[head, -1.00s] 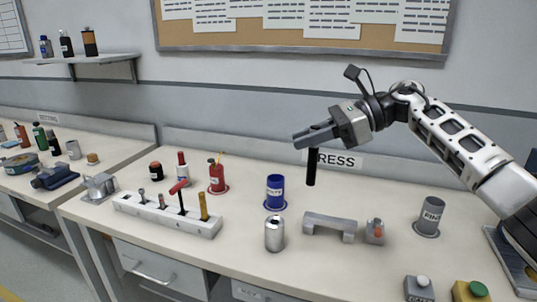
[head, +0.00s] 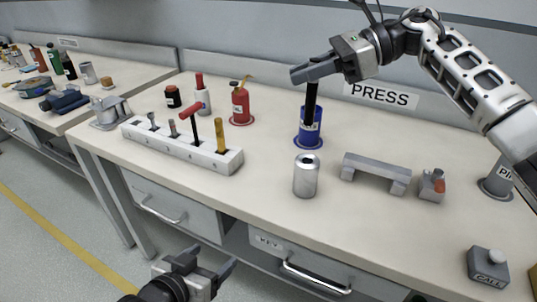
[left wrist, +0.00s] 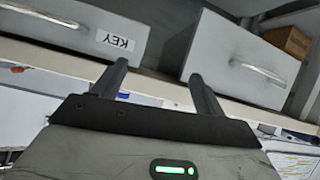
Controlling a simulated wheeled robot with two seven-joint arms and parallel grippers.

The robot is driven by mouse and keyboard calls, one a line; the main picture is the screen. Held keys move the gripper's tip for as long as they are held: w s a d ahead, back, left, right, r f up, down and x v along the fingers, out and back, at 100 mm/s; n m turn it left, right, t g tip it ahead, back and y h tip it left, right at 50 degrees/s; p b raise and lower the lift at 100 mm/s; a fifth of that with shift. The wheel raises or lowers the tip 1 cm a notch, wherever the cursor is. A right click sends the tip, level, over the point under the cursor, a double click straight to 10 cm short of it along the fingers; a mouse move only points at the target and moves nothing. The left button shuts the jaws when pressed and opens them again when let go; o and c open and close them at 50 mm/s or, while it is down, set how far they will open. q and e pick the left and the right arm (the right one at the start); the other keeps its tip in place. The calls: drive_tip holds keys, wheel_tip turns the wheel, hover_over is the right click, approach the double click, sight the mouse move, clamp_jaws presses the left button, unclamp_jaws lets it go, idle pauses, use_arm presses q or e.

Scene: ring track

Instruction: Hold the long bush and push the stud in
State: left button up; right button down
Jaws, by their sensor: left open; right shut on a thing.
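A silver cylinder with a dark hole in its top, which I take for the long bush (head: 305,178), stands upright on the bench near its front edge. My right gripper (head: 308,76) is shut on the top of a black rod, which I take for the stud (head: 311,100). The rod hangs upright behind the bush. Its lower end overlaps the blue cup (head: 309,140); I cannot tell whether it is inside. My left gripper (head: 210,266) is open and empty, low in front of the drawers. Its spread fingers also show in the left wrist view (left wrist: 158,78).
A white rack (head: 190,150) with several upright tools stands left of the bush. A grey bridge-shaped block (head: 376,170) and a small grey fixture (head: 432,186) stand to the right. A call button box (head: 488,264) is at the front right. Drawers (head: 165,200) are below the bench edge.

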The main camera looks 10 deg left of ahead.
use_arm(q)
drive_tip(key=shift+t, duration=0.5)
drive_tip(key=w+a+r, duration=0.1)
drive_tip(key=w+r, duration=0.1)
drive_tip(key=w+a+r, duration=0.1)
drive_tip(key=w+r, duration=0.1)
drive_tip(key=w, duration=0.1)
drive_tip(key=w+a+r, duration=0.1)
drive_tip(key=w+r, duration=0.1)
drive_tip(key=w, duration=0.1)
drive_tip(key=shift+w+a+r, duration=0.1)
drive_tip(key=shift+a+r, duration=0.05)
drive_tip(key=shift+a, duration=0.25)
drive_tip(key=m+g+h, duration=0.5)
drive_tip(key=m+h, duration=0.2)
drive_tip(key=m, duration=0.1)
approach(296, 172)
drive_tip(key=x, duration=1.2)
drive_tip(key=shift+w+d, duration=0.15)
drive_tip(key=shift+d, duration=0.2)
drive_tip(key=c, duration=1.2)
drive_tip(key=shift+o, duration=0.2)
